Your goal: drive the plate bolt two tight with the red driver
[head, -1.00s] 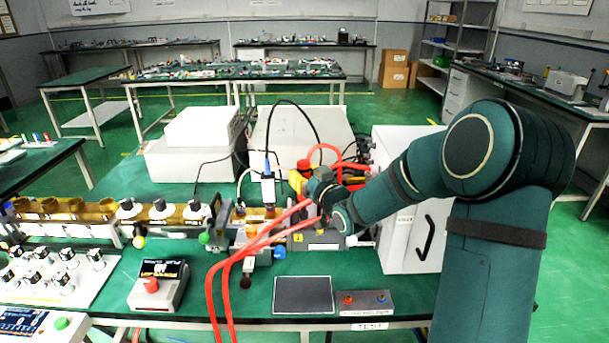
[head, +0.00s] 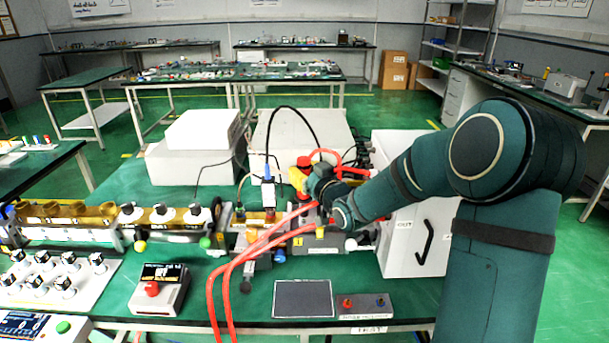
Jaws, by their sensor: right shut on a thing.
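My right gripper (head: 309,186) is over the metal assembly in the middle of the bench, its fingers mostly hidden by its own wrist. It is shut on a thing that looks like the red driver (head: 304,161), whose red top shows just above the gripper. A yellow part (head: 297,178) shows right beside it. The driver's tip and plate bolt two are hidden or too small to make out, so I cannot tell whether they touch. My left gripper is not in view.
Red hoses (head: 222,285) loop over the front of the assembly. A white cabinet (head: 405,255) with a black handle stands close on the right. A box with a red knob (head: 152,290), a dark pad (head: 303,298) and a small terminal box (head: 365,305) lie in front.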

